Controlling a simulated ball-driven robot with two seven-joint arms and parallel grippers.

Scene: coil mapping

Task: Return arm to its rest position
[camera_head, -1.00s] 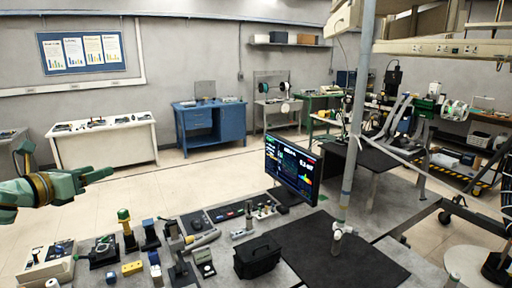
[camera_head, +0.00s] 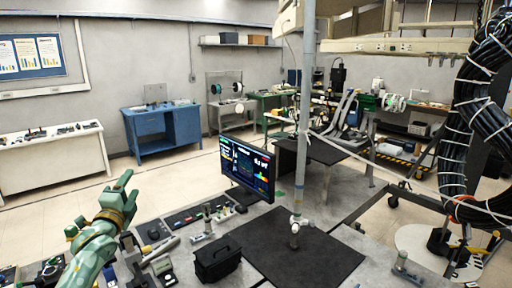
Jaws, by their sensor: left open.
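My left gripper (camera_head: 122,188) is green with a brass-coloured wrist and shows at the lower left in the head view. It is raised above the left end of the grey workbench (camera_head: 345,236), with its fingers pointing up and away. It is open, and I see nothing between its fingers. Its forearm comes up from the bottom left edge and covers some of the small tools on the bench. My right gripper is not in view.
A monitor (camera_head: 247,168) stands on the bench beside a grey pole (camera_head: 304,120). A black case (camera_head: 217,260) and several small tools lie near my left arm. A large black cable coil (camera_head: 480,125) hangs at the right.

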